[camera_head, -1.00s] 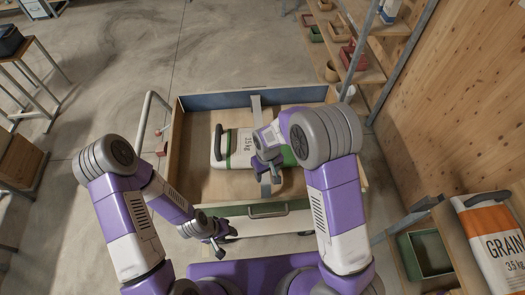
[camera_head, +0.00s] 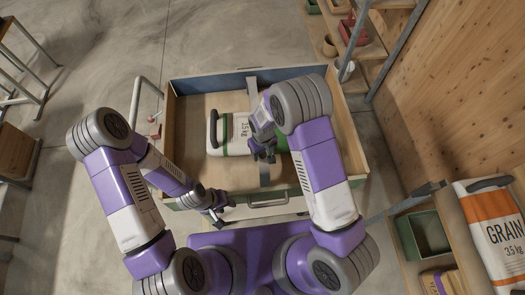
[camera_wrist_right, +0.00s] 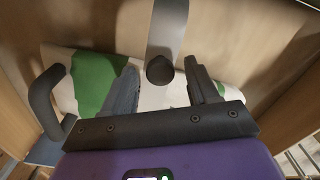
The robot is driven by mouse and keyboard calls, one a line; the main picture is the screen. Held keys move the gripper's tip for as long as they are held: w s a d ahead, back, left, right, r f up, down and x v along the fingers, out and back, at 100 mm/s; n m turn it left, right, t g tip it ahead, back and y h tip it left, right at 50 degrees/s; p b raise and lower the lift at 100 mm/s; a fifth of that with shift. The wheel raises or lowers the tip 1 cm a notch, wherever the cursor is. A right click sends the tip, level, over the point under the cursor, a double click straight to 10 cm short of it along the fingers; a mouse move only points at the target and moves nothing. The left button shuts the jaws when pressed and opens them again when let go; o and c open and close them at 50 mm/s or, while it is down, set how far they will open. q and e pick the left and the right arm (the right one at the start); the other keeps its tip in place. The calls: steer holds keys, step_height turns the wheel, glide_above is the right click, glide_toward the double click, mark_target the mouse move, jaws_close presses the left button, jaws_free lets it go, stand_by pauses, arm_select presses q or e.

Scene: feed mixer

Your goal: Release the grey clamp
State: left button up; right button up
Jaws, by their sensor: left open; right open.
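The grey clamp (camera_head: 252,84) is a flat bar that runs across the white and green bag (camera_head: 234,128) in the wooden cart bed. In the right wrist view the clamp (camera_wrist_right: 168,25) ends in a dark round knob (camera_wrist_right: 160,71). My right gripper (camera_head: 263,155) is over the bag and the clamp. In the right wrist view its open fingers (camera_wrist_right: 162,88) stand on either side of the knob, with gaps; whether they touch the bag is unclear. My left gripper (camera_head: 218,211) is open and empty near the cart's front edge. My right arm hides part of the clamp.
The cart (camera_head: 337,172) has raised walls and a front handle (camera_head: 268,199). A shelf with pots (camera_head: 340,45) stands at the back right. A green crate (camera_head: 428,235) and an orange grain bag (camera_head: 493,225) are at the right. The floor at the left is mostly clear.

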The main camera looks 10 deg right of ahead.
jaws_close()
stand_by(0.3)
steer(key=shift+r, duration=0.1)
steer(key=shift+r, duration=0.35)
steer(key=w+r+g+p, duration=0.2)
steer(key=w+r+p, duration=0.1)
steer(key=r, duration=0.6)
steer(key=w+r+g+p, duration=0.3)
steer(key=w+r+p, duration=0.1)
steer(key=r, duration=0.5)
steer(key=shift+w+g+p, duration=0.25)
steer(key=shift+g+p, duration=0.05)
steer(key=shift+p, duration=0.4)
